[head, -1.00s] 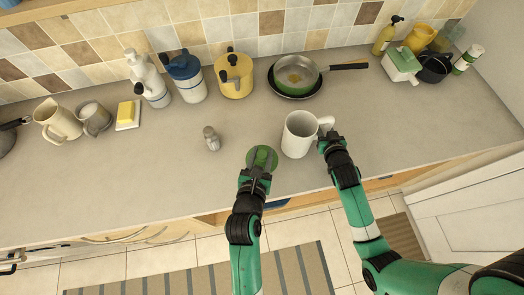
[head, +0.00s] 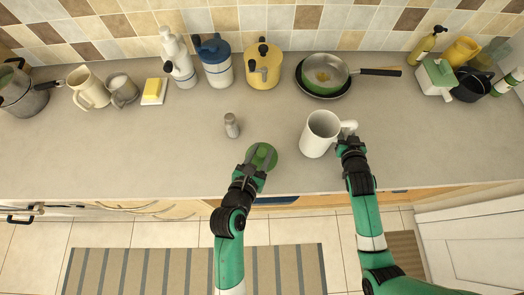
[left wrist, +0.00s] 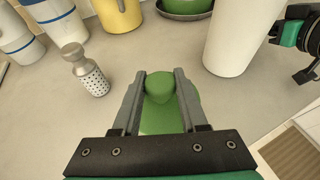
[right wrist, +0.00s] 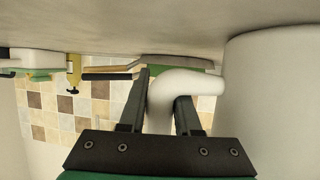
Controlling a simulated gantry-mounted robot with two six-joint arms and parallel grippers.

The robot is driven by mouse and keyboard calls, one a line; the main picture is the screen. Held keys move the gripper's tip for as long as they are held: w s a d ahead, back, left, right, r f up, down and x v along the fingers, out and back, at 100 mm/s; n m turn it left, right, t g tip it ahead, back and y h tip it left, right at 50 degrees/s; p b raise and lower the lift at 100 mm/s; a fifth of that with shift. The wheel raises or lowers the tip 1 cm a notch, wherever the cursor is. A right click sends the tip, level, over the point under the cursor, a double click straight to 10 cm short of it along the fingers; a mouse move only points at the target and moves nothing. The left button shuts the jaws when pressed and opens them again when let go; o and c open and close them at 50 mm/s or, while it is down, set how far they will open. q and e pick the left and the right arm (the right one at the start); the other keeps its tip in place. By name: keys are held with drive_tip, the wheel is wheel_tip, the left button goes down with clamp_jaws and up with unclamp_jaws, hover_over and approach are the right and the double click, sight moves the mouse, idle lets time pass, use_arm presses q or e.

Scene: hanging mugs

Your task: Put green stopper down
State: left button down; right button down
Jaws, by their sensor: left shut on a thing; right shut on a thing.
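The green stopper (head: 262,156) is round with a knob on top. It shows at the counter's front edge, just left of the white mug (head: 320,134). My left gripper (head: 252,165) is shut on the stopper's knob; the knob sits between the fingers in the left wrist view (left wrist: 160,90). Whether the stopper touches the counter I cannot tell. My right gripper (head: 350,142) is shut on the handle of the white mug, which shows between its fingers in the right wrist view (right wrist: 172,95). The mug looks upright in the head view.
A small shaker (head: 231,126) stands left of the stopper. Canisters, a yellow pot (head: 263,66) and a frying pan (head: 322,74) line the back. The counter (head: 150,150) is clear at front left.

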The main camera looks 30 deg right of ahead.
sight(258, 165)
use_arm(q)
drive_tip(key=shift+f, duration=2.4)
drive_tip(key=shift+f, duration=0.1)
drive_tip(key=shift+c, duration=2.2)
unclamp_jaws()
drive_tip(key=v, duration=1.2)
